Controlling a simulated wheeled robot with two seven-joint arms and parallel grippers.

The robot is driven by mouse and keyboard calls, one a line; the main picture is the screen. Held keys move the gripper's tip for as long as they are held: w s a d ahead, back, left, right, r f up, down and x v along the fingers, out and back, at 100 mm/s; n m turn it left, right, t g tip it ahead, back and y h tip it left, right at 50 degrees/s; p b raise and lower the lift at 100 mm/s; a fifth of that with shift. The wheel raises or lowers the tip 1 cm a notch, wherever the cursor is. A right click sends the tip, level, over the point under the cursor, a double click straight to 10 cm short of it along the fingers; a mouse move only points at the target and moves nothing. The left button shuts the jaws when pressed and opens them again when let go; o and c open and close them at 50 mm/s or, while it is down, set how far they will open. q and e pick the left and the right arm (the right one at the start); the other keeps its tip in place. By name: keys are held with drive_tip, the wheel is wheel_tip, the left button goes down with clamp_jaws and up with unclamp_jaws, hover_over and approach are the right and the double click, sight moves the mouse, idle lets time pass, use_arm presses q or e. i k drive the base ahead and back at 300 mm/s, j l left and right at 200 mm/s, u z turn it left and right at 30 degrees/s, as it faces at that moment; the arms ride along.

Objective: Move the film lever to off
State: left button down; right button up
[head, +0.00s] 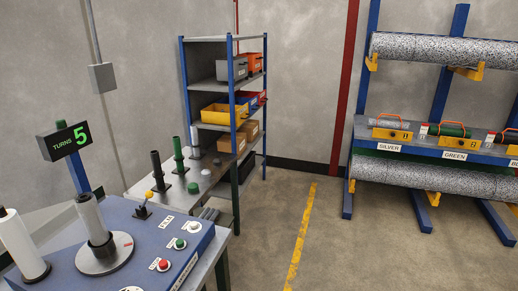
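A small lever with a yellow knob (149,195) stands on a dark base at the far edge of the blue machine top (125,262). Its stick leans up and to the right. I take it to be the film lever; its position marks are too small to read. A white label (167,221) lies to the right of it. Neither of my grippers is in view.
The machine top carries a green button (180,243), a red button (163,265), a pale knob (195,227) and a white roll on a round plate (92,218). A sign (64,143) reads TURNS 5. A shelf (208,88) stands behind; the floor on the right is clear.

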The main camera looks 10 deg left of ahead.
sight(149, 194)
drive_tip(key=u, duration=1.2)
drive_tip(key=i+l, duration=0.1)
drive_tip(key=l, duration=0.3)
